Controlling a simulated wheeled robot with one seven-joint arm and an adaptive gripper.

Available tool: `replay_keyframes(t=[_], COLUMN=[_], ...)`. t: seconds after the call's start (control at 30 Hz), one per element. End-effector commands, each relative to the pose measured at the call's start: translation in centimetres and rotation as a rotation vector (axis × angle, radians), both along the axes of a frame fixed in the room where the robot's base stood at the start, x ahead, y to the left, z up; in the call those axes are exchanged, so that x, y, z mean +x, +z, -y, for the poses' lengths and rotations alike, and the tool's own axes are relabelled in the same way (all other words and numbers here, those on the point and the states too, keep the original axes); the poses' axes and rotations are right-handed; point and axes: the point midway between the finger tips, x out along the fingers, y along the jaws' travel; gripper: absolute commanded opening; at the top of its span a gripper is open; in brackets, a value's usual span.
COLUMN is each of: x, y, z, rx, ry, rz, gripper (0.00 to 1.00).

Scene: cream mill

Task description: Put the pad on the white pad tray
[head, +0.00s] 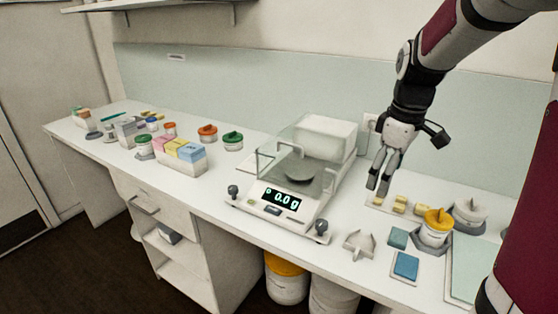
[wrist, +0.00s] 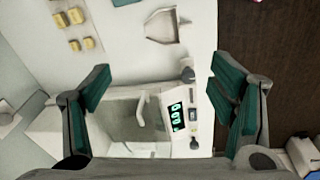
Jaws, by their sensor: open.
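A small teal pad (head: 398,238) lies on the counter to the right of the white scoop. In front of it a blue square pad (head: 405,265) lies on a thin pale tray (head: 394,275), which looks like the white pad tray. My gripper (head: 377,190) is open and empty, above the counter between the balance and the yellow weights, behind and left of both pads. In the wrist view my gripper's open fingers (wrist: 160,75) frame the balance. A sliver of a dark teal thing, probably the teal pad (wrist: 125,2), shows at the top edge.
The balance (head: 275,200) reads 0.0 g and stands left of my gripper. A white scoop (head: 360,243), yellow weights on a tray (head: 400,204) and an orange-lidded jar (head: 436,228) are near the pads. A pale green mat (head: 475,265) lies at right.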

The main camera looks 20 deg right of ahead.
Motion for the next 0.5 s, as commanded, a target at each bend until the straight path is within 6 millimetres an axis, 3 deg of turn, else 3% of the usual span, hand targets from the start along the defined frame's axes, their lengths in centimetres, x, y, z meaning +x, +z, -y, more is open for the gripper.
replay_keyframes(t=[0.03, 0.2, 0.33, 0.5], x=[0.8, 1.9, 2.1, 2.1], y=[-2.0, -6.5, -8.6, -10.1], z=[2.0, 7.0, 9.2, 10.1], rx=[0.005, 0.019, 0.028, 0.033], ry=[0.021, 0.122, 0.173, 0.197], rz=[-0.03, -0.092, -0.117, -0.128], gripper=[0.78, 0.78, 0.78, 0.78])
